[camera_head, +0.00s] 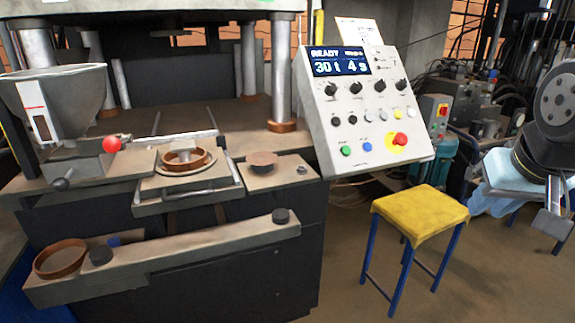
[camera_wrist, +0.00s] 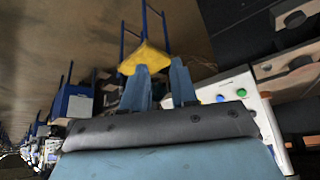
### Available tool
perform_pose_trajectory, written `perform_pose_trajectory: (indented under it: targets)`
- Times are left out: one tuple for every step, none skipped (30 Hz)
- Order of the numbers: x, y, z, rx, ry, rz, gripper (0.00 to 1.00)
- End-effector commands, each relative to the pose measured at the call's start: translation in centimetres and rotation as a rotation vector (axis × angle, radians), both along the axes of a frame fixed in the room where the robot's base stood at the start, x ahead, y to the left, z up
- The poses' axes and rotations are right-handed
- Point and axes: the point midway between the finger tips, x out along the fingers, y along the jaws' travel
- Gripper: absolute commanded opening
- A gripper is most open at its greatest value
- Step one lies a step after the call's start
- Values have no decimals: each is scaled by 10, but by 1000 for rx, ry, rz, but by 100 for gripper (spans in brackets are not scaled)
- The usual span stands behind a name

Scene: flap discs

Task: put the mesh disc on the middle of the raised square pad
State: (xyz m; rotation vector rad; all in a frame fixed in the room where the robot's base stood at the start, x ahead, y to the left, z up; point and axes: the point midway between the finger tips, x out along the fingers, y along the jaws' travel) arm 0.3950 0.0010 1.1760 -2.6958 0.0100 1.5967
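I cannot tell for sure which is the raised square pad. My gripper (camera_head: 553,215) is at the far right, well away from the press. In the wrist view, its two blue fingers (camera_wrist: 160,78) are apart with nothing between them.
A control panel (camera_head: 365,115) stands between the press and my arm. A yellow-topped stool (camera_head: 422,212) stands on the floor in front of it. A grey hopper (camera_head: 60,100) and a red knob (camera_head: 111,144) are at left. A lower ledge (camera_head: 190,249) carries another brown ring (camera_head: 60,258).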

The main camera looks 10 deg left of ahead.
Motion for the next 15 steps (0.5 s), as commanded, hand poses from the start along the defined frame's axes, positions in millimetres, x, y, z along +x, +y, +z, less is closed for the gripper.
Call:
perform_pose_trajectory:
  targets:
    - [7,2,0,3,-8,-8,28]
    - [13,6,-1,8,-15,-16,28]
    - [22,13,-1,15,-30,-30,28]
    - [30,16,-1,23,-43,-42,28]
    - [40,20,-2,32,-59,-56,28]
    - [53,27,-3,49,-80,-77,28]
    - [64,32,-4,63,-99,-92,28]
    - [75,39,-4,79,-118,-106,28]
    - [90,48,-6,105,-144,-125,28]
    - [101,55,-7,127,-164,-138,28]
    - [111,63,-8,150,-181,-150,28]
    - [125,74,-10,183,-205,-163,28]
    - [134,83,-12,209,-219,-174,28]
    - [144,92,-14,236,-235,-183,28]
    - [155,105,-16,277,-253,-195,28]
